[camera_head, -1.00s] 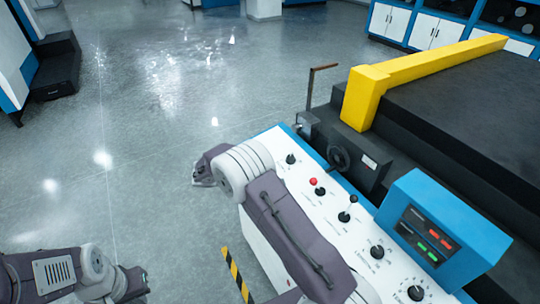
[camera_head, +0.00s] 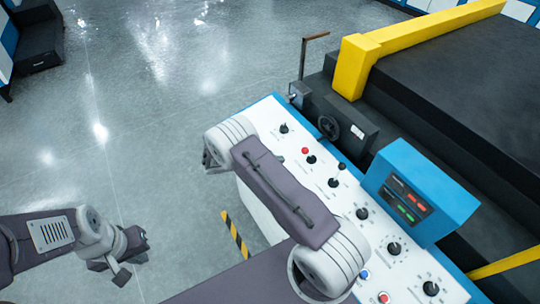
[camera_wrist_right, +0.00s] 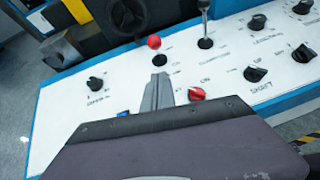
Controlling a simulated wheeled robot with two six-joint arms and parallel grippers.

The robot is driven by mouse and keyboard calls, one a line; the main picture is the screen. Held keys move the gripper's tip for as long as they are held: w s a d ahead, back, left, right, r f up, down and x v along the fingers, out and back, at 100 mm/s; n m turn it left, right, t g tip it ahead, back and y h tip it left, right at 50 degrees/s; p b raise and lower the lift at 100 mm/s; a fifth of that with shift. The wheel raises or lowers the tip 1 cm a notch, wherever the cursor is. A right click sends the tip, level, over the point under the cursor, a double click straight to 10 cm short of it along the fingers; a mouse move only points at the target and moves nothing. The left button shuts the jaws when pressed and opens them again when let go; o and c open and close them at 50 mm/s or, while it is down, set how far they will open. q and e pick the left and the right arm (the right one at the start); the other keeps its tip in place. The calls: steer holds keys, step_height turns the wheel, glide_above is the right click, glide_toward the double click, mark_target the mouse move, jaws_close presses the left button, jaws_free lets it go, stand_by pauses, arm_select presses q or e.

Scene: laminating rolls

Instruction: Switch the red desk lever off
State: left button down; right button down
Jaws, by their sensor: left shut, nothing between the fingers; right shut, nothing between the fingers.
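The red desk lever (camera_head: 305,150) has a red ball on a short stem with a dark base, on the white sloped control desk. In the right wrist view the lever (camera_wrist_right: 154,42) leans toward the back edge, above its base. My left gripper (camera_head: 121,276) is shut and empty over the floor at lower left.
A black-topped lever (camera_head: 342,167) stands right of the red one. Black knobs (camera_head: 394,249) and a blue display box (camera_head: 420,190) are further right. A handwheel (camera_head: 328,127) and yellow bar (camera_head: 420,45) lie behind.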

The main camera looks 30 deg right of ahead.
steer(key=d+p, duration=0.3)
steer(key=d, duration=0.4)
steer(key=shift+s+f, duration=0.15)
steer(key=shift+f, duration=0.05)
steer(key=shift+p, duration=0.3)
